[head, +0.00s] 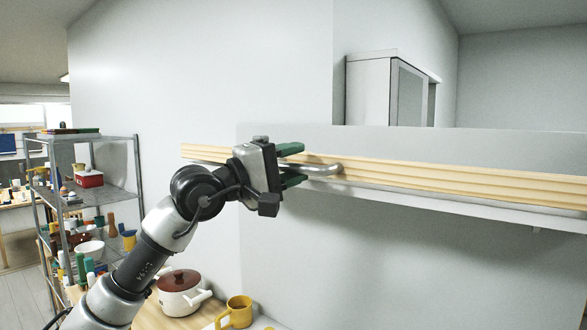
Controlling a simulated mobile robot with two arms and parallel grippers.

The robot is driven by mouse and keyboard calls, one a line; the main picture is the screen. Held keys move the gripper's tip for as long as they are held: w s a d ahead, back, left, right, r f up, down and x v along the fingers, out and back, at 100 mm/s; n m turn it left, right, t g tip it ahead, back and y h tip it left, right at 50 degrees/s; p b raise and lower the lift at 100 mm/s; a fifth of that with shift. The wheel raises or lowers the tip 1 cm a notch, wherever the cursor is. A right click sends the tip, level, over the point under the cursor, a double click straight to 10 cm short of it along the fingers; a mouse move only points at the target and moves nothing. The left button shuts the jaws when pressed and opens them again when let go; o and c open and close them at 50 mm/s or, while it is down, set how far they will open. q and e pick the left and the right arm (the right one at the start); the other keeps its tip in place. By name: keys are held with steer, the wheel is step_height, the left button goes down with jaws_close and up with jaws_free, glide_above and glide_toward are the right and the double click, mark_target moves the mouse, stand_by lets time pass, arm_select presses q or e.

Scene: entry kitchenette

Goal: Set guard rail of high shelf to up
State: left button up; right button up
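The high shelf (470,208) runs along the wall on the right as a thin white ledge. A long pale wooden rail (440,178) lies along its front edge, and I take it as the guard rail. A grey curved metal bar (325,170) shows at the rail, close to my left gripper. My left gripper (303,163) is in front of the rail's left part, its two green fingers apart, one above and one below the level of the bar. I cannot tell whether the fingers touch the bar. The gripper hides part of the rail. My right gripper is out of view.
A white cabinet (370,90) stands behind and above the rail. Below are a lidded pot (180,297) and a yellow mug (236,312) on a wooden counter. A metal rack (137,185) with many items stands at the left. The space below the shelf is clear.

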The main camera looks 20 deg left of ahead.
arm_select(q)
steer(key=shift+f, duration=0.1)
steer(key=shift+s+a+f+b, duration=0.3)
steer(key=shift+a+b, duration=0.05)
steer(key=shift+b, duration=0.05)
steer(key=b+v, duration=0.2)
steer(key=v, duration=0.3)
steer(key=b+v, duration=0.2)
steer(key=v, duration=0.2)
steer(key=shift+s+a+r, duration=0.15)
steer(key=shift+s+a, duration=0.1)
steer(key=shift+s, duration=0.1)
